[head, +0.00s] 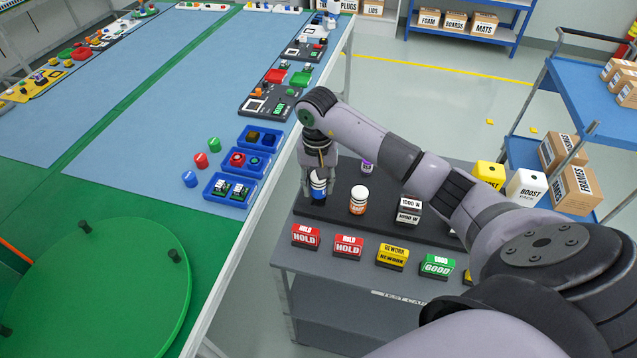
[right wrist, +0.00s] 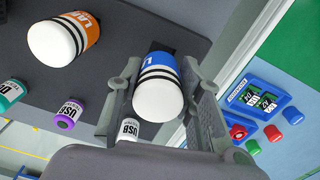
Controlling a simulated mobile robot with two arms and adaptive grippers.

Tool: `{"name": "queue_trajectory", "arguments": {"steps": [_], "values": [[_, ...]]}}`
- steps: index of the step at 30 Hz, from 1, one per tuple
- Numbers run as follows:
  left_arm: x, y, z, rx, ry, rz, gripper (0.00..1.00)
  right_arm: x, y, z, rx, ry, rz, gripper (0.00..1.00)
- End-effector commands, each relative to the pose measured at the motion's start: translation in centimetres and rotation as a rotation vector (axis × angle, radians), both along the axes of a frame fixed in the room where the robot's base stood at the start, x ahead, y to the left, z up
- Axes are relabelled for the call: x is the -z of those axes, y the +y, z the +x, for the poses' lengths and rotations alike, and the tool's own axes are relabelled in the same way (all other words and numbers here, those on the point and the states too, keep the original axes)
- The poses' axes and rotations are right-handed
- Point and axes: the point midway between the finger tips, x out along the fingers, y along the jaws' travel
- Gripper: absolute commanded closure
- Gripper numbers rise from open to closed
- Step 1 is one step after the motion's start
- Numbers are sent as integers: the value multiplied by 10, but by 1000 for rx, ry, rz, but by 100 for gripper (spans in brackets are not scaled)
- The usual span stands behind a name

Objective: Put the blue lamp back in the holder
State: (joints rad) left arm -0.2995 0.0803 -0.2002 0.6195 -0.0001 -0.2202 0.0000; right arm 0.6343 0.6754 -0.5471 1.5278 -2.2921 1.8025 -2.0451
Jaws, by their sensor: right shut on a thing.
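The blue lamp (head: 318,188) has a white rounded top and black bands; it also shows in the right wrist view (right wrist: 159,90). My right gripper (head: 318,180) comes down on it from above, with one finger on each side, shut on it. The lamp is upright or nearly so, over the left end of the dark holder board (head: 335,213). Its lower end is partly hidden, so I cannot tell whether it is seated or just above. A dark patch (right wrist: 163,47) shows beside its base in the right wrist view. My left gripper is not in view.
An orange lamp (head: 358,200), a purple USB piece (head: 367,167) and weights (head: 409,209) stand on the board. Labelled blocks (head: 348,246) line the grey cart's front. Left, across a gap, is the line table with blue trays (head: 229,190) and a green turntable (head: 110,290).

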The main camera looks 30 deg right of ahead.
Motion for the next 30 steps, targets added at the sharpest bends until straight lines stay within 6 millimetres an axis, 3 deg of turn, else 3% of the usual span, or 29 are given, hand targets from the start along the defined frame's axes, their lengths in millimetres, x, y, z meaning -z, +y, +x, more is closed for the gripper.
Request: {"name": "queue_trajectory", "arguments": {"steps": [30], "values": [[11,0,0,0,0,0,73,10,0,0,1,-1,0,100]]}}
